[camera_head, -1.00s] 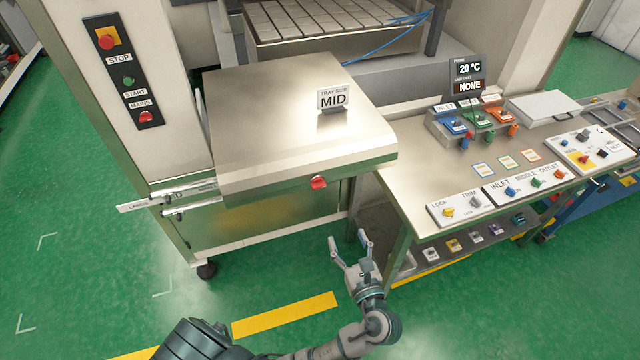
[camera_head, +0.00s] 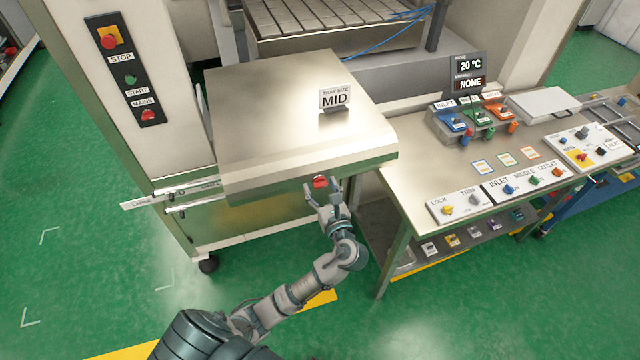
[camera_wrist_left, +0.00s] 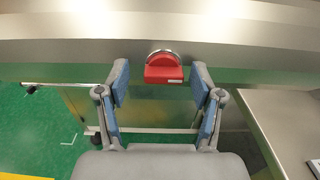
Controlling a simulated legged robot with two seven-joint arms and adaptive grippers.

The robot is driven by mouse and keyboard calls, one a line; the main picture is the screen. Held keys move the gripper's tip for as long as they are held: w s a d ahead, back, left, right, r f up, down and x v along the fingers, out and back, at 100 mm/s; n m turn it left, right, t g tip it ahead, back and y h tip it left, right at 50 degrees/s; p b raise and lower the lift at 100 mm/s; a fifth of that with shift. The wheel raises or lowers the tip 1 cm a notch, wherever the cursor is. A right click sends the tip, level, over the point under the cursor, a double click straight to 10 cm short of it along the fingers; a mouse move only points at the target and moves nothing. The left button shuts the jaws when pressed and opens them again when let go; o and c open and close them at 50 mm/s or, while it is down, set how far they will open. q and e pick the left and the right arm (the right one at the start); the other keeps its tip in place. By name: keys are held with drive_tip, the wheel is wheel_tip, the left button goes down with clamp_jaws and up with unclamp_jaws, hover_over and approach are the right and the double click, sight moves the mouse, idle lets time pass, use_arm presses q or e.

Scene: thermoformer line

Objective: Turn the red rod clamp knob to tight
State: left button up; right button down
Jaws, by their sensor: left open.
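The red knob (camera_head: 320,181) sits on the front face of the steel drawer-like table (camera_head: 290,135), below its top edge. In the left wrist view the red knob (camera_wrist_left: 163,70) stands out from a round silver base, its grip bar lying level. My left gripper (camera_head: 322,190) is just in front of and below the knob in the head view. In the left wrist view my left gripper (camera_wrist_left: 161,85) is open, with one blue-padded finger on each side of the knob and gaps between. Nothing is held. My right gripper is not in view.
A side bench (camera_head: 415,205) with labelled knob panels stands to the right of my left arm. A MID sign (camera_head: 335,97) stands on the steel top. Slide rails (camera_head: 170,195) stick out at the left. Green floor lies open in front.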

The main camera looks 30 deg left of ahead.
use_arm(q)
drive_tip(key=shift+w+a, duration=0.25)
drive_tip(key=shift+a, duration=0.05)
drive_tip(key=shift+d+r, duration=0.1)
drive_tip(key=shift+d, duration=0.4)
drive_tip(key=shift+c, duration=0.7)
drive_tip(key=shift+d+r, duration=0.1)
drive_tip(key=shift+d, duration=0.05)
drive_tip(key=c, duration=0.8)
drive_tip(key=shift+s, duration=0.15)
drive_tip(key=shift+c, duration=1)
drive_tip(key=shift+a, duration=0.25)
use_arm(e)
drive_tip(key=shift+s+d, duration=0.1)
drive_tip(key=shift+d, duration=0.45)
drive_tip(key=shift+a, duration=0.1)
